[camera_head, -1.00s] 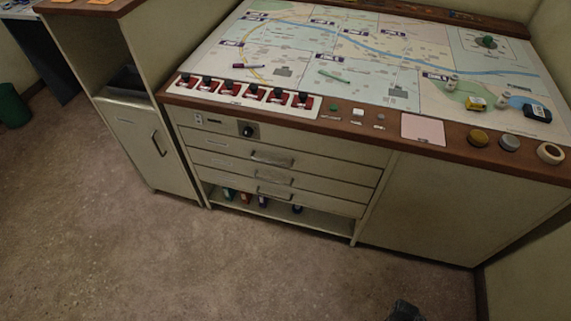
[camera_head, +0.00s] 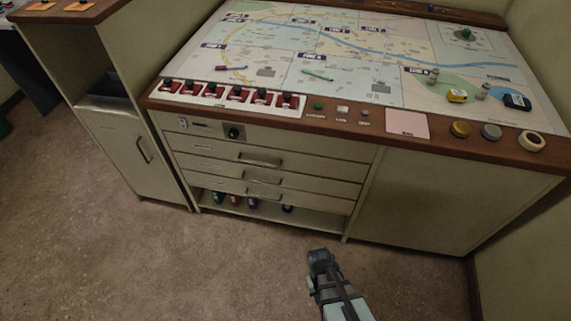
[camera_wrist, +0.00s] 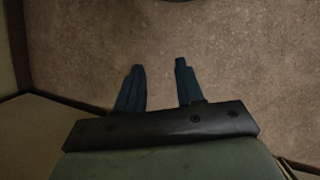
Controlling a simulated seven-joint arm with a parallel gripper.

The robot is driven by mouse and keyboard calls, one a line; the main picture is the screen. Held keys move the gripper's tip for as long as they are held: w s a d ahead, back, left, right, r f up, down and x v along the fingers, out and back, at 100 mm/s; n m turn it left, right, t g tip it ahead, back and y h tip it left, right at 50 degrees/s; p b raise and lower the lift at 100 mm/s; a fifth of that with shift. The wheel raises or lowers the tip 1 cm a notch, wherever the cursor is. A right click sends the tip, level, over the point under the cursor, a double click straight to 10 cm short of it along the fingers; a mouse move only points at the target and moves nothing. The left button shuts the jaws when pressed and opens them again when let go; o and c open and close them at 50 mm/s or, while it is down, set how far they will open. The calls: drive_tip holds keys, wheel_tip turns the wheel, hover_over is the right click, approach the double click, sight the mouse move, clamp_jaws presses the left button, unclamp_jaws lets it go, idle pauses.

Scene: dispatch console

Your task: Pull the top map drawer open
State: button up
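The top map drawer (camera_head: 205,151) is the uppermost of three cream drawers in the console front, just under the strip with a black knob. Its front looks flush and shut. Its grey bar handle (camera_head: 260,159) is in plain view with nothing touching it. My arm reaches in at the bottom of the head view, in front of the console and right of the drawers, well apart from the handle. My gripper (camera_wrist: 159,66) shows in the wrist view with two dark blue fingers spread apart. Between them is only bare floor, so it is open and empty.
The middle drawer handle (camera_head: 263,179) and bottom drawer handle (camera_head: 257,195) sit close below. An open shelf (camera_head: 320,224) with several small coloured items is underneath. The wooden console edge (camera_head: 300,122) overhangs above. A side cabinet (camera_head: 130,150) stands left. Floor in front is clear.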

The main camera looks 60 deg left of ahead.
drive_tip(key=s+a+r+n+t+y, duration=0.1)
drive_tip(key=s+a+r+n+t, duration=0.3)
drive_tip(key=a, duration=0.6)
drive_tip(key=s+a+r+n+t+y, duration=0.1)
drive_tip(key=s+a+y, duration=0.1)
drive_tip(key=s+a, duration=0.5)
drive_tip(key=s+a+r+n+t+y, duration=0.1)
drive_tip(key=s+a+r+n+t, duration=0.2)
drive_tip(key=a, duration=0.9)
drive_tip(key=w+a+r+n+t+y, duration=0.1)
drive_tip(key=w+a+r+t+y, duration=0.2)
drive_tip(key=a+r, duration=0.35)
drive_tip(key=w+a+r+n+t+y, duration=0.1)
drive_tip(key=w+a+r+t+y, duration=0.2)
drive_tip(key=a+r, duration=0.4)
drive_tip(key=w+a+f, duration=0.2)
drive_tip(key=w+a, duration=0.1)
drive_tip(key=w, duration=0.2)
drive_tip(key=w+a+f+t, duration=0.1)
drive_tip(key=w+a+f, duration=0.1)
drive_tip(key=w, duration=0.4)
drive_tip(key=shift+a, duration=0.6)
drive_tip(key=shift+s, duration=0.1)
clamp_jaws()
